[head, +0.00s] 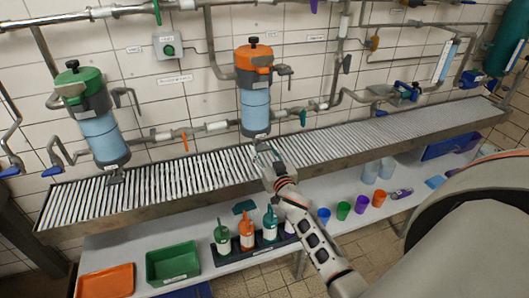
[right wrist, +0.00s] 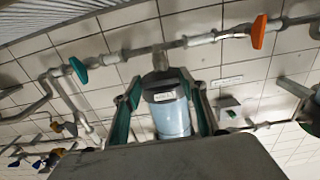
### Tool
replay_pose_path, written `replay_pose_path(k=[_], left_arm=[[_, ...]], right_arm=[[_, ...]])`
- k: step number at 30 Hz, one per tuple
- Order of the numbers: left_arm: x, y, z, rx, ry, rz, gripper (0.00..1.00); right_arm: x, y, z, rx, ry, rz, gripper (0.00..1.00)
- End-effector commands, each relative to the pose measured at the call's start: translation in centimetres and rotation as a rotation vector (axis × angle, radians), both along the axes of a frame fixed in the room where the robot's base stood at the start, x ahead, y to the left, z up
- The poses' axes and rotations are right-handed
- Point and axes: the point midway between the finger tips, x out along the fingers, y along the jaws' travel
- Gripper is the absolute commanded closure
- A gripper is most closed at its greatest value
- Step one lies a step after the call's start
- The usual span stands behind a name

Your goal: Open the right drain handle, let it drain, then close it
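The right filter (head: 255,90) has an orange top and a clear blue bowl, and hangs on the wall above the grated trough. Its bowl and bottom outlet (right wrist: 160,62) show upside down in the right wrist view. My right gripper (head: 264,153) is just below and in front of this filter, over the trough. In the wrist view its two fingers (right wrist: 162,105) are spread apart, with the bowl seen between them and nothing held. The drain handle under the right filter is not clear; the gripper partly covers that spot. My left gripper is not in view.
A green-topped filter (head: 98,125) hangs at left. A teal valve handle (head: 303,117) and an orange one (head: 185,141) sit on the wall pipe. The grated trough (head: 190,181) runs below. A lower shelf holds bottles, cups, a green bin (head: 173,263) and an orange tray (head: 105,281).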

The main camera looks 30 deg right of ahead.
Motion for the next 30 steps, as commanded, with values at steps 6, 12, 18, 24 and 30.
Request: replay_pose_path(k=[6,12,18,24,30], left_arm=[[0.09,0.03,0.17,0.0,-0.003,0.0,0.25],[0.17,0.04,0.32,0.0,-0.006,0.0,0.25],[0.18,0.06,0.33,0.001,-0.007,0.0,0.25],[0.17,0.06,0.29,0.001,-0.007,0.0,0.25],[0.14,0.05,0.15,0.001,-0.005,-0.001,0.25]], right_arm=[[-0.02,0.01,0.0,0.0,0.0,0.0,0.8],[-0.03,0.02,0.0,-0.024,0.006,0.0,0.8],[-0.02,0.03,-0.01,-0.115,0.028,0.0,0.8],[-0.02,0.05,-0.02,-0.271,0.065,0.0,0.8],[-0.02,0.06,-0.04,-0.457,0.11,0.0,0.8]])
